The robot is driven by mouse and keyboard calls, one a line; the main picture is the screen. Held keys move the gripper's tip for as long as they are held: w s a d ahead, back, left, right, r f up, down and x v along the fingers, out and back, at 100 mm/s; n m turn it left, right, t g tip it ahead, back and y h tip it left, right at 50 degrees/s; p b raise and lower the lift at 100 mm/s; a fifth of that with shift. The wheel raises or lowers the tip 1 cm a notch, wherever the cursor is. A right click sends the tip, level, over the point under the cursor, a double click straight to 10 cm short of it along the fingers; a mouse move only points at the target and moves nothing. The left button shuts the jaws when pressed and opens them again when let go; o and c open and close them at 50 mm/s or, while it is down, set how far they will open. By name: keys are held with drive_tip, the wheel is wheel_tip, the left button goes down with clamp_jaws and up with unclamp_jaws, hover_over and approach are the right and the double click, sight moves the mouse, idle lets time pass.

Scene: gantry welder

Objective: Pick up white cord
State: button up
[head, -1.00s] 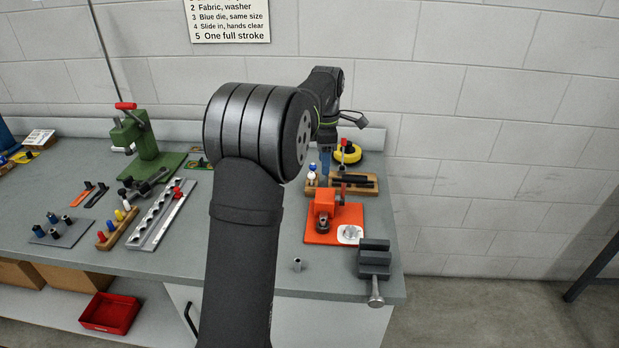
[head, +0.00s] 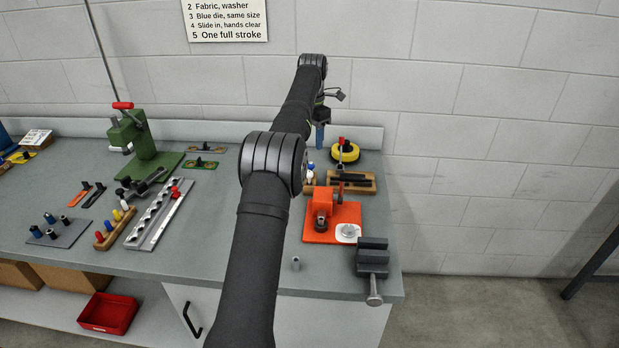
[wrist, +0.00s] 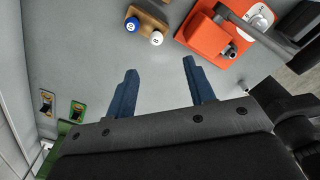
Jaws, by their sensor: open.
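I cannot clearly make out a cord. A white round-topped piece (wrist: 156,38) stands beside a blue round-topped piece (wrist: 132,24) on a small wooden block (wrist: 149,19) in the wrist view. In the head view, the white piece (head: 310,177) shows beside my forearm, near the back right of the bench. My gripper (wrist: 160,67) has two blue fingers spread wide with nothing between them. The white piece lies beyond the fingertips, between their lines, apart from both. In the head view my gripper (head: 319,137) hangs above the back of the bench.
A grey vise (head: 372,257) sits at the front right. A green press (head: 130,135) stands left. The wall is close behind.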

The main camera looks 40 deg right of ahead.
sight(312, 173)
wheel_tip(312, 173, down, 9)
drive_tip(key=shift+f, duration=0.2)
drive_tip(key=f, duration=0.5)
drive_tip(key=shift+w+a, duration=0.15)
drive_tip(key=shift+w, duration=0.25)
drive_tip(key=c, duration=1)
